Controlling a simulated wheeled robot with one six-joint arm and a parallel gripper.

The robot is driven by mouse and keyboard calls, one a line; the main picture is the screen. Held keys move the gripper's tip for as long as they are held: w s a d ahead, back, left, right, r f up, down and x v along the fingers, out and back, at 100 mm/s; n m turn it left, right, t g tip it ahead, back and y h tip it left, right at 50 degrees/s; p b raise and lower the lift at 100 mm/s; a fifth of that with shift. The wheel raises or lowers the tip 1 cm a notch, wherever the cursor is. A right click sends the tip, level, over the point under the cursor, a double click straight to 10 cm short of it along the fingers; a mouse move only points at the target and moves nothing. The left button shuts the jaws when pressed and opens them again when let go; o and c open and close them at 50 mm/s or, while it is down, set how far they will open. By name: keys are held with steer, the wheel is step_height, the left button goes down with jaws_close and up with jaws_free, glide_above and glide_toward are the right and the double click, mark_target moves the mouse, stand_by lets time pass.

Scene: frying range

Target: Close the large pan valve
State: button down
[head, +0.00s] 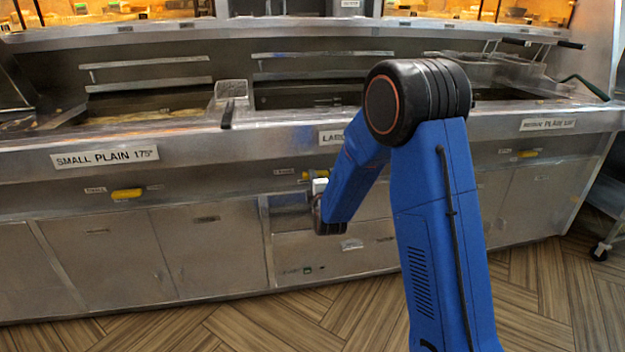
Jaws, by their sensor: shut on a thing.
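The large pan valve (312,174) has a small yellow handle on the steel front panel, below a label (331,137) that my arm partly covers. My gripper (317,184) is at this handle and shut on it. Its fingertips are small in the view and partly hidden by my own wrist. The handle is also partly covered, so its exact angle is hard to tell.
Other yellow valve handles sit at left (127,193) under the "SMALL PLAIN" label (105,158) and at right (527,153). Steel cabinet doors (100,255) lie below. Fryer baskets (500,72) stand at the back right. The wooden floor (250,325) in front is clear.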

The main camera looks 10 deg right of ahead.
steer(key=shift+f, duration=0.1)
stand_by(0.5)
steer(key=c, duration=1.6)
jaws_free()
steer(key=shift+c, duration=0.2)
